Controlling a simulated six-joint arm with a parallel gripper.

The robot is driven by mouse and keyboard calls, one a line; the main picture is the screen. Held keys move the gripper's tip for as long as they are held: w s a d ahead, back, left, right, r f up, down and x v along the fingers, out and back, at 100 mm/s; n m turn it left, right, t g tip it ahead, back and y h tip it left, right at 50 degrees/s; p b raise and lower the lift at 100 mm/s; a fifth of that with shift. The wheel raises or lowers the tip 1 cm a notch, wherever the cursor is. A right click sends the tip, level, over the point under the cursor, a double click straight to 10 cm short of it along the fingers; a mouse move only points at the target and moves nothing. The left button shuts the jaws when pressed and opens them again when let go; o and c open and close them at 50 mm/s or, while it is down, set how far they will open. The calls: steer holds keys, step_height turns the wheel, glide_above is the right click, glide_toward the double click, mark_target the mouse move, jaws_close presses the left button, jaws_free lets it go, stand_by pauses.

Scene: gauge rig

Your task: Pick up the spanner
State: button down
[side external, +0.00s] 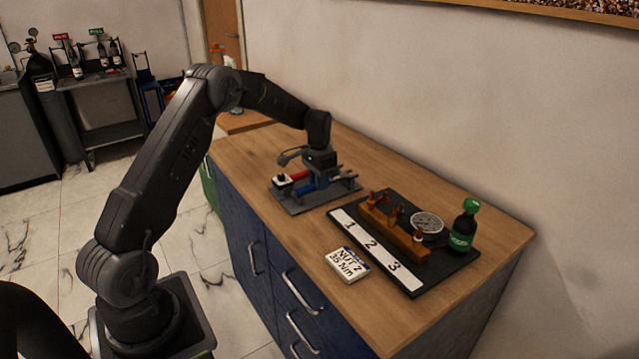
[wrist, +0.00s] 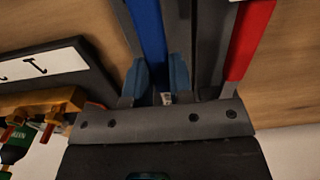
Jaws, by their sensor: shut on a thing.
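My gripper (side external: 319,174) is low over a dark grey tool tray (side external: 335,194) on the bench. In the wrist view its fingers (wrist: 158,80) are shut around a long blue-handled tool (wrist: 150,35). The blue tool also shows in the side view (side external: 304,189), at tray height; I cannot tell whether it touches the tray. A red-handled tool (wrist: 250,38) lies beside it, apart from the fingers, and shows in the side view (side external: 300,175). The tool heads are hidden or too small, so I cannot tell which one is the spanner.
A black board (side external: 349,228) marked 1, 2, 3 lies to the right, with a wooden block (side external: 407,240) holding fittings, a round gauge (side external: 427,222) and a green-capped bottle (side external: 464,228). A card reading "NUT 2 35 Nm" (side external: 346,265) lies in front. The bench's right end is clear.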

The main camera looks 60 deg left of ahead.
steer(key=shift+r, duration=0.55)
step_height(320, 180, up, 3)
steer(key=shift+f, duration=0.15)
steer(key=s+a+r, duration=0.7)
steer(key=s, duration=0.2)
steer(key=shift+s, duration=0.15)
steer(key=c, duration=1.6)
jaws_free()
steer(key=shift+f, duration=0.1)
jaws_close()
